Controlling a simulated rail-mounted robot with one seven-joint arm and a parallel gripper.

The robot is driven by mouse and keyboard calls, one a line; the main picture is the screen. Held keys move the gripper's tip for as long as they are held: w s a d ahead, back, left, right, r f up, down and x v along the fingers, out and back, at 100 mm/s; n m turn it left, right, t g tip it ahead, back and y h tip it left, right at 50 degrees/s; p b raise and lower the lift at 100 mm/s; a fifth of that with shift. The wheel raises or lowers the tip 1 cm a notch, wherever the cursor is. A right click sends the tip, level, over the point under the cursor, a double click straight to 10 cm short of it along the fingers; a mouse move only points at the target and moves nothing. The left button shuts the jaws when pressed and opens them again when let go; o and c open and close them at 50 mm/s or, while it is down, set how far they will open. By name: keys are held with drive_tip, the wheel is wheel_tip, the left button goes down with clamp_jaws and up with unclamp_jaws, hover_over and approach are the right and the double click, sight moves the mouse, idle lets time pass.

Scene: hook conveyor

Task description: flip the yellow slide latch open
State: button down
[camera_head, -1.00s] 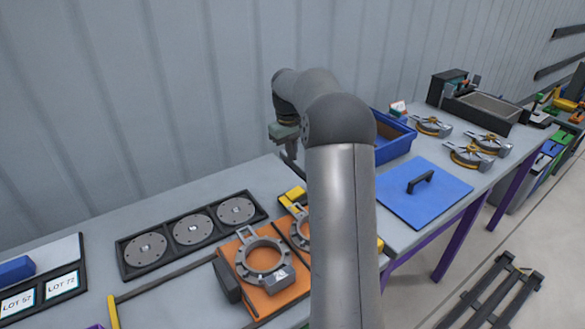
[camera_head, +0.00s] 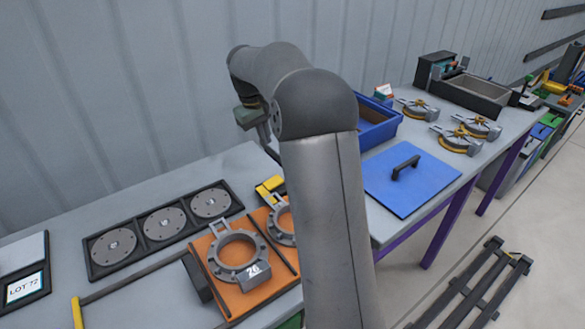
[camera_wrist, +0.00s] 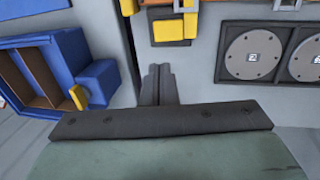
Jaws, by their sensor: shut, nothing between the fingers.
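In the wrist view a small yellow tab (camera_wrist: 78,97), which looks like the slide latch, sits at the near edge of a blue block (camera_wrist: 98,84) beside the blue bin (camera_wrist: 34,42). My gripper (camera_wrist: 158,70) is shut and empty, with its fingers together over bare grey bench to the right of that block, apart from it. In the head view the blue bin (camera_head: 378,128) shows behind my arm. My gripper (camera_head: 266,138) shows only partly there, and the yellow tab is hidden.
A yellow block (camera_wrist: 170,30) stands ahead of my fingertips; it also shows in the head view (camera_head: 268,187). An orange plate (camera_head: 222,282) with grey ring parts and a black tray (camera_head: 118,262) of discs lie left. A blue lid (camera_head: 425,188) lies right.

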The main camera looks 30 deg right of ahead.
sight(276, 178)
drive_tip(key=shift+a, duration=0.2)
drive_tip(key=d+f, duration=0.1)
drive_tip(key=f, duration=0.3)
drive_tip(key=f+p, duration=0.1)
drive_tip(key=f, duration=0.4)
drive_tip(key=d+f+p, duration=0.1)
drive_tip(key=f, duration=0.3)
drive_tip(key=shift+w+d+f, duration=0.15)
drive_tip(key=shift+d+f, duration=0.2)
